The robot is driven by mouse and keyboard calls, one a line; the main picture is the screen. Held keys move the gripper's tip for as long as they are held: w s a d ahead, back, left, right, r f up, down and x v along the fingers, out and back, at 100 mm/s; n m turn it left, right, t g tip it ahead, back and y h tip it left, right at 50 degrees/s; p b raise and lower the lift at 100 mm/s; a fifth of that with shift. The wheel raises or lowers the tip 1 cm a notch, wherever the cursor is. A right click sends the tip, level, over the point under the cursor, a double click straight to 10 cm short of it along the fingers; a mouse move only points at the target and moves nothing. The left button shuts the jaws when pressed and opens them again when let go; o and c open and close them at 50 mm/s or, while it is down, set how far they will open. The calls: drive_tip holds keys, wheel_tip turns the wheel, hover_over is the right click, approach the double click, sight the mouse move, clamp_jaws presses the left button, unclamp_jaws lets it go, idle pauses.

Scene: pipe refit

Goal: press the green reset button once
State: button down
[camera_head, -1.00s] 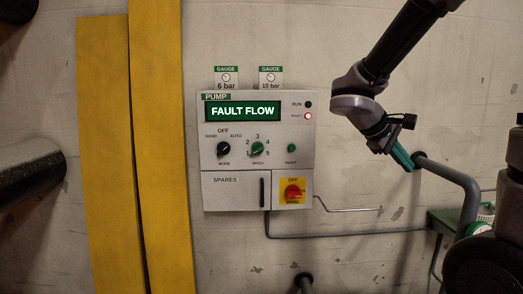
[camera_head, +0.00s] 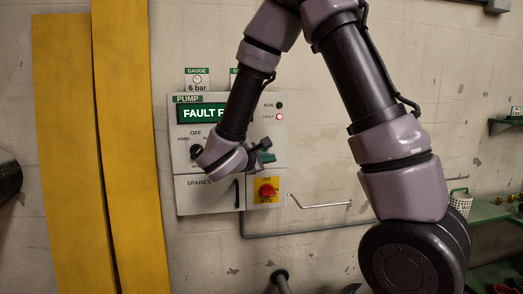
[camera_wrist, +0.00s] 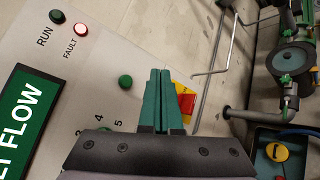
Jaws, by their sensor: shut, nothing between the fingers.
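The green reset button (camera_wrist: 125,82) is a round knob on the pale pump panel, clear in the wrist view. In the wrist view the fingertips appear just right of the button, with a gap in the picture. The depth between them is unclear. The display (camera_head: 190,114) is partly hidden by my arm.
The red FAULT lamp (camera_wrist: 80,29) is lit and the RUN lamp (camera_wrist: 57,17) is dark. A red-and-yellow main switch (camera_head: 266,190) sits below my gripper. A pipe (camera_head: 320,204) runs right of the panel. Yellow boards (camera_head: 130,150) stand on the left.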

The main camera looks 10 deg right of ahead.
sight(264, 151)
drive_tip(key=shift+w, duration=0.15)
drive_tip(key=shift+w+d, duration=0.1)
drive_tip(key=shift+w, duration=4.15)
drive_tip(key=shift+w, duration=0.1)
drive_tip(key=shift+w, duration=0.3)
drive_tip(key=shift+w, duration=0.5)
drive_tip(key=shift+s, duration=0.9)
